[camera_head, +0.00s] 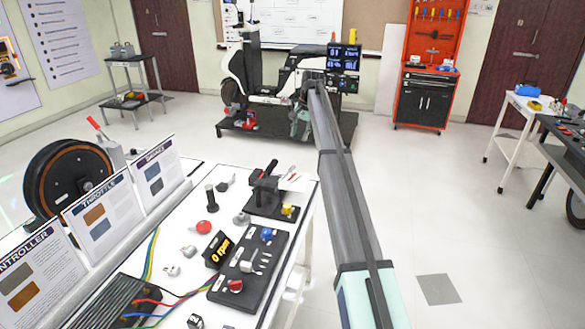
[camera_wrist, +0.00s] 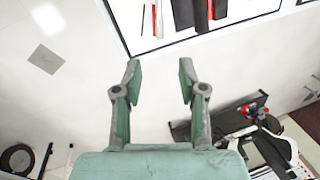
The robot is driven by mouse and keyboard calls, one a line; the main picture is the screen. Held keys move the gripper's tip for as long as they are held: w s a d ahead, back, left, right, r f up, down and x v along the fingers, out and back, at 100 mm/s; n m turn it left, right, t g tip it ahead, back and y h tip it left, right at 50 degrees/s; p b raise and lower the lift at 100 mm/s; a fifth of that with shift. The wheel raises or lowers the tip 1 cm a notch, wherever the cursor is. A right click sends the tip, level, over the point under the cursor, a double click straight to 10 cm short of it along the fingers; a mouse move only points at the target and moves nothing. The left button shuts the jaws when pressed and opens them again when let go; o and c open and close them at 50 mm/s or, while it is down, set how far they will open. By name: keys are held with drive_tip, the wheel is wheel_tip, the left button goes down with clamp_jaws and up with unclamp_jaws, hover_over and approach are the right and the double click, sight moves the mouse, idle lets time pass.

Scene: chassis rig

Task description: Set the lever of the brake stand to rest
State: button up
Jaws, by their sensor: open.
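A dark wheel (camera_head: 70,180) with a red-tipped lever (camera_head: 97,128) on a grey bracket (camera_head: 113,156) stands at the left of the head view; it looks like the brake stand. The lever slants up to the left. Placards hide the wheel's lower part. My gripper (camera_head: 301,122) is far to the right of it, beyond the bench, small in the head view against the scooter. In the wrist view my gripper (camera_wrist: 160,75) is open, with nothing between its fingers. The wheel and its lever are not recognisable in the wrist view.
The white bench (camera_head: 190,285) holds a black clamp-like stand (camera_head: 266,190), a black switch panel (camera_head: 250,268), a display (camera_head: 218,250) and several small parts. Placards (camera_head: 103,216) line its left side. A scooter (camera_head: 262,85) stands behind. The floor right of the bench is clear.

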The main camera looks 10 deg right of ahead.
sight(291, 169)
drive_tip(key=p+x, duration=0.3)
drive_tip(key=x, duration=1.4)
drive_tip(key=shift+s, duration=0.15)
drive_tip(key=shift+c, duration=0.3)
clamp_jaws()
